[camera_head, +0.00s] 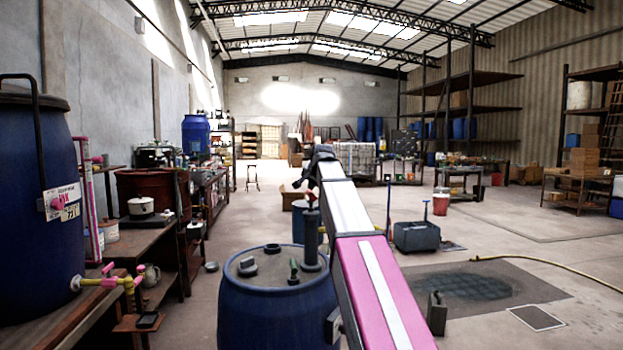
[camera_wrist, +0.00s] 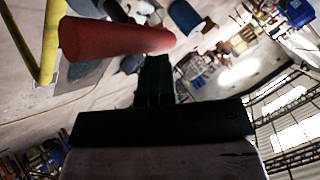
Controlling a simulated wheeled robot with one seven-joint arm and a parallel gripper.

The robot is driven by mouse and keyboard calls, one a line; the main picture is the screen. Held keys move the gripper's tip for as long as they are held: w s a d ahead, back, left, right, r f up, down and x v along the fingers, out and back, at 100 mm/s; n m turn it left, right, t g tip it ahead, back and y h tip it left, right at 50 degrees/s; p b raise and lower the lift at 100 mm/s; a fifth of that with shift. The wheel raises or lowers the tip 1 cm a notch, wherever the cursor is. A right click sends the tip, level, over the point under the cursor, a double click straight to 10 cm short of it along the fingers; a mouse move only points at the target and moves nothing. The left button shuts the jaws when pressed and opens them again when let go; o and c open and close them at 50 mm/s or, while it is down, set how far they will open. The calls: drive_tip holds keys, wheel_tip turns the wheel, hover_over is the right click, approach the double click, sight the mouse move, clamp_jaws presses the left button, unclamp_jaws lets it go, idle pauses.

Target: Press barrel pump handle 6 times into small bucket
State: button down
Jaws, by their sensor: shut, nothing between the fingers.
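A blue barrel (camera_head: 265,312) stands low in the middle of the head view. An upright grey pump (camera_head: 311,238) rises from its lid, with its top close to my arm. My gripper (camera_head: 318,160) is at the far end of my outstretched arm, above the pump. In the wrist view my gripper's dark fingers (camera_wrist: 155,75) are shut and empty. A red cylindrical grip (camera_wrist: 110,38) lies close beside the fingers, apparently not between them; it may be the pump handle. A yellow bar (camera_wrist: 48,45) is by its end. I cannot make out the small bucket with certainty.
A bench with a large blue drum (camera_head: 30,190) and a yellow tap (camera_head: 125,283) runs along the left. A dark mat (camera_head: 480,285) and a yellow hose (camera_head: 545,266) lie on the right. A grey mop bucket (camera_head: 416,236) stands beyond. Open floor lies further back.

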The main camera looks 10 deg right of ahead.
drive_tip(key=shift+f, duration=1)
idle(0.8)
drive_tip(key=shift+r, duration=3.6)
drive_tip(key=shift+r, duration=3)
drive_tip(key=shift+r, duration=0.1)
drive_tip(key=shift+f, duration=3.15)
